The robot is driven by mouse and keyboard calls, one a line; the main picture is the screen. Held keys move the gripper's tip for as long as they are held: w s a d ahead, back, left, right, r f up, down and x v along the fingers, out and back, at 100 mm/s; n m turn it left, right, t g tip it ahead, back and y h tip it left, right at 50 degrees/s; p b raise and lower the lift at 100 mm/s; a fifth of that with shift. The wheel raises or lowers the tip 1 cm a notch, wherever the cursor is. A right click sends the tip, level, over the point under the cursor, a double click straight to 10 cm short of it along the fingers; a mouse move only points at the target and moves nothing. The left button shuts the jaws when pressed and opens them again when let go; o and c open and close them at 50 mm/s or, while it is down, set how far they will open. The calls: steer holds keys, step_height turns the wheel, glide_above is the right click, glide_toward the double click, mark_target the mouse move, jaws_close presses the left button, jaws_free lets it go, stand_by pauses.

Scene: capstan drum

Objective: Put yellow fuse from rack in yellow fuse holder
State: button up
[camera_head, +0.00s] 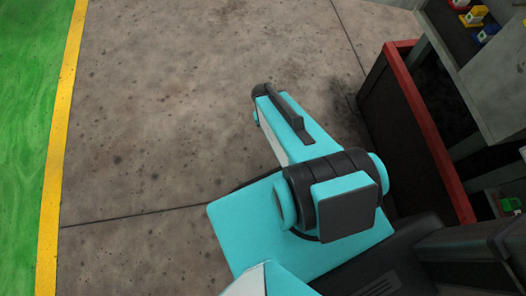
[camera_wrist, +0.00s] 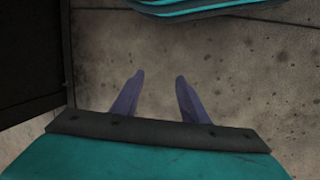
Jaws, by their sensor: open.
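My gripper (camera_wrist: 160,77) shows in the wrist view with its two purple-grey fingers apart. Nothing is between them, and bare floor lies behind. In the head view I cannot make out the fingers. A small yellow piece (camera_head: 475,15) sits on a grey unit at the top right of the head view, with another yellow piece (camera_head: 460,3) close by at the frame edge. They are too small and cut off to tell which is a fuse, a holder or a rack. My gripper is apart from them.
Small red and blue pieces (camera_head: 487,33) stand by the yellow ones on the grey unit (camera_head: 490,85). A dark box with a red rim (camera_head: 428,130) stands below it. A green item (camera_head: 510,204) shows at the lower right. The concrete floor (camera_head: 190,110) is clear.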

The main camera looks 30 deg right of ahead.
steer(key=s+a+f+n+g+y, duration=0.2)
steer(key=s+a+f+n, duration=0.1)
steer(key=s+a, duration=0.6)
steer(key=a+f, duration=0.1)
steer(key=a, duration=0.1)
steer(key=shift+s+a+f+n, duration=0.2)
steer(key=shift+a+n, duration=0.1)
steer(key=shift+a, duration=0.1)
steer(key=shift+w, duration=0.1)
step_height(320, 180, up, 14)
steer(key=s+p, duration=0.1)
steer(key=p, duration=1.2)
steer(key=shift+s+a+r+g+p, duration=0.2)
steer(key=shift+s+g+p, duration=0.1)
steer(key=shift+g+p, duration=0.1)
steer(key=shift+c, duration=1.1)
steer(key=shift+a, duration=0.1)
